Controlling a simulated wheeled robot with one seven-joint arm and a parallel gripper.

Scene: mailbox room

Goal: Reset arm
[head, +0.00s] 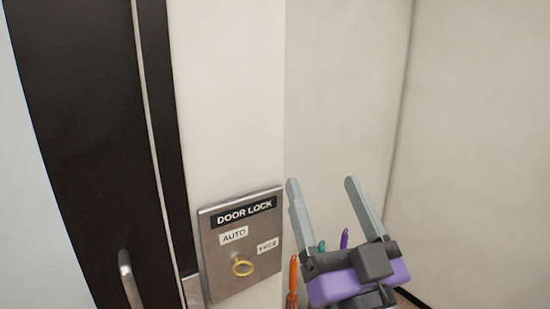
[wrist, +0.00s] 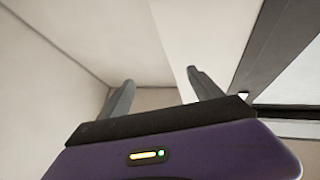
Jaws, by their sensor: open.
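My gripper (head: 322,183) is at the lower right of the head view, with its two grey fingers pointing up, spread apart and empty. It stands to the right of the door lock panel and touches nothing that I can see. In the wrist view my gripper (wrist: 158,84) shows both fingers apart, with only bare wall and ceiling beyond them.
A dark door (head: 80,130) with a handle (head: 129,280) is at left. Orange (head: 293,280), teal (head: 321,247) and purple (head: 344,238) items show beside my gripper.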

